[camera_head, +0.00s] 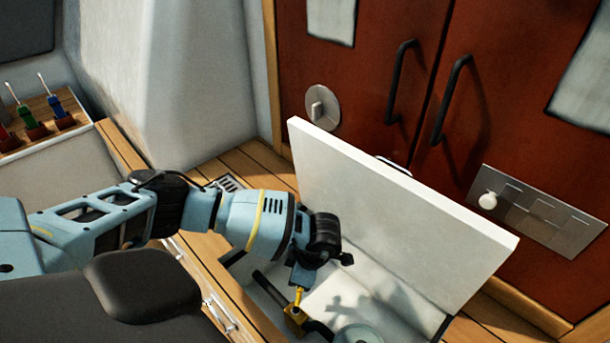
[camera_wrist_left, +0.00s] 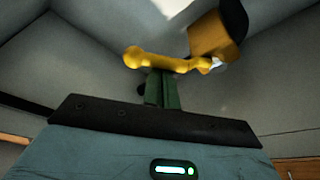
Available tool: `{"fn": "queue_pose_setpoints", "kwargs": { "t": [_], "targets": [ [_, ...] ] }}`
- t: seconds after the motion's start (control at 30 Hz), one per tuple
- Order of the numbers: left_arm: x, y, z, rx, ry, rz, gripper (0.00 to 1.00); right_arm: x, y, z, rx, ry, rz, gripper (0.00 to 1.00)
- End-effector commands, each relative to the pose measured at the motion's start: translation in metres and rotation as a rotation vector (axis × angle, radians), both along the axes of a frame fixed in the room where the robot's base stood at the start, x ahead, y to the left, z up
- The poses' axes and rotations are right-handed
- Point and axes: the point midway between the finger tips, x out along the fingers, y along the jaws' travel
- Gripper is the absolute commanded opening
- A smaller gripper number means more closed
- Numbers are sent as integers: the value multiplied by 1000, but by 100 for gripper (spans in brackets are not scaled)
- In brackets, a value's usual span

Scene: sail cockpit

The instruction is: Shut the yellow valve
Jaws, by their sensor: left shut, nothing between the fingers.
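The yellow valve (camera_head: 293,317) sits on a dark pipe inside an open white locker, low in the head view. Its short yellow lever stands up from the body beneath my left gripper (camera_head: 301,277). In the left wrist view the yellow lever (camera_wrist_left: 146,57) runs sideways from the valve body (camera_wrist_left: 214,48), just beyond the tips of my left gripper (camera_wrist_left: 162,84). That gripper is shut with nothing between its fingers, right beside the lever. I cannot tell whether they touch. My right gripper is out of view.
The raised white lid (camera_head: 400,215) stands close to the right of my left gripper. Locker walls surround the valve. Behind are red doors with black handles (camera_head: 400,80) and a switch panel (camera_head: 540,212). Screwdrivers (camera_head: 58,108) stand in a rack at far left.

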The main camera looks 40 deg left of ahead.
Motion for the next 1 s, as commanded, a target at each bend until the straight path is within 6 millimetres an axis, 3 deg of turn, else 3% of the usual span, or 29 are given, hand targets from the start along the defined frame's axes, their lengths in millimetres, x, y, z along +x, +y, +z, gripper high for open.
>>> {"fn": "queue_pose_setpoints", "kwargs": {
  "t": [0.6,1.0],
  "targets": [
    [9,-22,0,-1,0,-488,0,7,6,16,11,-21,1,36],
    [11,-29,0,0,1,-480,0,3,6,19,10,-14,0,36]
  ]
}}
